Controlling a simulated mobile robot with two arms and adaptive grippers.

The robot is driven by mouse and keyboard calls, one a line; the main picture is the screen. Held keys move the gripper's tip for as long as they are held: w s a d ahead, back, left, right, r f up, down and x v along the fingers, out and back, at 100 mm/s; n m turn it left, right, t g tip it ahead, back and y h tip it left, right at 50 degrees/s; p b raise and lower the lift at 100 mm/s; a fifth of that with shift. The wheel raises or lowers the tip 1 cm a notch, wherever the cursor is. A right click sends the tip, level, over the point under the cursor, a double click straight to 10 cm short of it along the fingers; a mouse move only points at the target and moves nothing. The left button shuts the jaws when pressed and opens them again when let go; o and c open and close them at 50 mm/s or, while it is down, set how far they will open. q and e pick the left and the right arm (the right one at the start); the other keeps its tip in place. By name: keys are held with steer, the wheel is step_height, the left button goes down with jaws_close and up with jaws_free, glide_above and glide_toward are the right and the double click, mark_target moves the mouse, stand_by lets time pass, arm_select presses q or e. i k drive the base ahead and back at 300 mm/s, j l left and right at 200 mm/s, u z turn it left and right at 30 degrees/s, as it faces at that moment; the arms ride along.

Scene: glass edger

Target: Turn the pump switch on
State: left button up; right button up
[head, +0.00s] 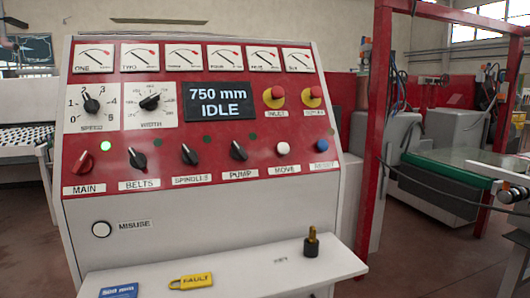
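The pump switch (239,151) is a black rotary knob on the red panel, above a white label (240,174) reading PUMP. It is tilted toward the upper left, like the belts knob (137,159) and the spindles knob (189,155). My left gripper is out of view.
The display (219,101) reads 750 mm IDLE. A ledge (226,278) below holds a yellow FAULT tag (191,281). A red post (375,130) stands right.

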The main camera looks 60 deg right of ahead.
mark_target(237, 152)
steer(key=z, duration=1.7)
